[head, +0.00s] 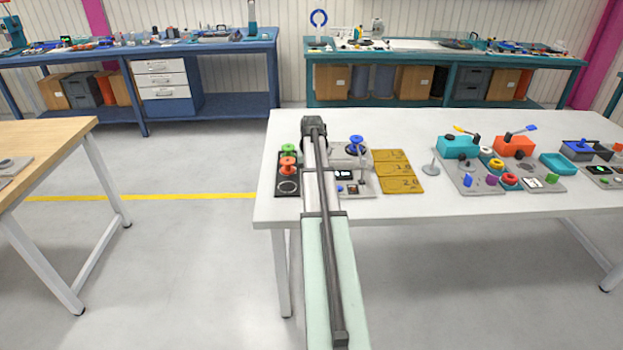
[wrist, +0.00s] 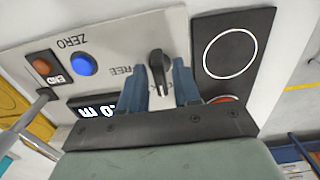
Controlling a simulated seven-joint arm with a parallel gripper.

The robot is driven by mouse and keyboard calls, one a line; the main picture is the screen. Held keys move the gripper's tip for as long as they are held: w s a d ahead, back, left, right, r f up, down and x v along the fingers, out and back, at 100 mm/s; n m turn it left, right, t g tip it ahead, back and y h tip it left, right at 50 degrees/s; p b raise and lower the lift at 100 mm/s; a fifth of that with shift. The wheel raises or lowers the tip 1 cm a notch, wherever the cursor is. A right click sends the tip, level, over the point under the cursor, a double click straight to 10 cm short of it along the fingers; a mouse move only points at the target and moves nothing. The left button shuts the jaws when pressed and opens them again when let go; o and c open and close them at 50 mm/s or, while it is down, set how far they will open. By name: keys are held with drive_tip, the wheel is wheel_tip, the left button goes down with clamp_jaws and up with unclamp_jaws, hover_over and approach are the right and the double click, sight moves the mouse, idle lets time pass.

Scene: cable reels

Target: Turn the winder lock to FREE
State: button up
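The winder lock is a black knob (wrist: 160,66) on a light grey panel (wrist: 115,50) in the wrist view. The word FREE is printed to its left; another label below it is mostly hidden by the knob and fingers. My gripper (wrist: 159,72) is open, with one blue-grey finger on each side of the knob. Gaps show between the knob and both fingers. In the head view my arm reaches over the winder panel (head: 362,189) on the white table (head: 400,205); it hides the knob and fingers.
A black plate (wrist: 236,45) with a white ring lies to the right. A metal post (wrist: 38,103) stands at the left. Yellow cards (head: 398,172) lie beside the winder.

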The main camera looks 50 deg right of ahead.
clamp_jaws()
drive_tip(key=m, duration=0.4)
drive_tip(key=shift+m, duration=0.3)
drive_tip(key=m, duration=0.4)
drive_tip(key=shift+m, duration=1.7)
drive_tip(key=shift+m, duration=0.8)
drive_tip(key=m, duration=0.4)
drive_tip(key=shift+m, duration=0.4)
drive_tip(key=shift+o, duration=0.9)
unclamp_jaws()
